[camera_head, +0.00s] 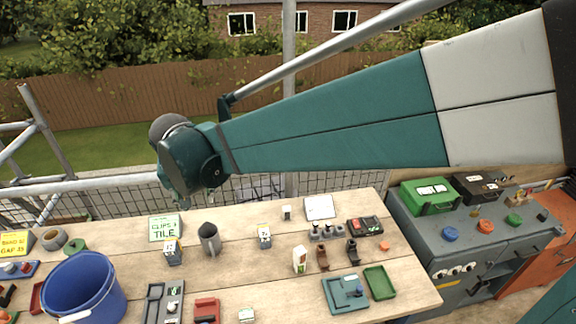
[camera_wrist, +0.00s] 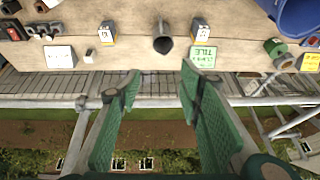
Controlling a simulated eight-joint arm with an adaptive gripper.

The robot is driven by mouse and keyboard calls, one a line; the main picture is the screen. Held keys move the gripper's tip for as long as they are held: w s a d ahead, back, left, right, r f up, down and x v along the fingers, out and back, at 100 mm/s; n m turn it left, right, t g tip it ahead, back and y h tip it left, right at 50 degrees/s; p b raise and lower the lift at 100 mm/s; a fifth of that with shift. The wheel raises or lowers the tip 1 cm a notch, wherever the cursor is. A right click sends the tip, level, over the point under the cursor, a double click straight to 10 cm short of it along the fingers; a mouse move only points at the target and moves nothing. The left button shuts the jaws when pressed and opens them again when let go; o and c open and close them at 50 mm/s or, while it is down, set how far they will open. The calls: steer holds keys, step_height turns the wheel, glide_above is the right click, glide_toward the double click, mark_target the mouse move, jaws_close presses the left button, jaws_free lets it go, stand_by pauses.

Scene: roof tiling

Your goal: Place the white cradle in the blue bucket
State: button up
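The blue bucket (camera_head: 85,292) stands upright at the left front of the wooden table in the head view. Its edge also shows at the top right of the wrist view (camera_wrist: 300,18). A small white upright piece (camera_head: 299,260), seemingly the white cradle, stands right of the table's middle beside similar brown (camera_head: 322,259) and black (camera_head: 352,252) pieces. I cannot make out its shape well. My gripper (camera_wrist: 160,82) has its two green fingers spread with nothing between them. It is beyond the table's back edge, above the railing, away from cradle and bucket.
A grey pointed cup (camera_head: 210,239), a green sign (camera_head: 164,228) and small boxes stand along the table's back. A teal tray (camera_head: 345,293) and green tray (camera_head: 379,283) lie at the right front. A grey workbench (camera_head: 470,238) stands right. Bare wood lies between items.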

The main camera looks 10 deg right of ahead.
steer(key=s+d+r+t, duration=0.15)
steer(key=s+d, duration=0.25)
steer(key=d, duration=0.7)
steer(key=s+d+r+g, duration=0.1)
steer(key=s+d+r, duration=0.25)
steer(key=d, duration=0.75)
steer(key=s+d+f+t, duration=0.2)
steer(key=s+d+f, duration=0.1)
steer(key=s+d, duration=1)
steer(key=shift+d+f+h, duration=0.3)
steer(key=shift+d+h, duration=0.1)
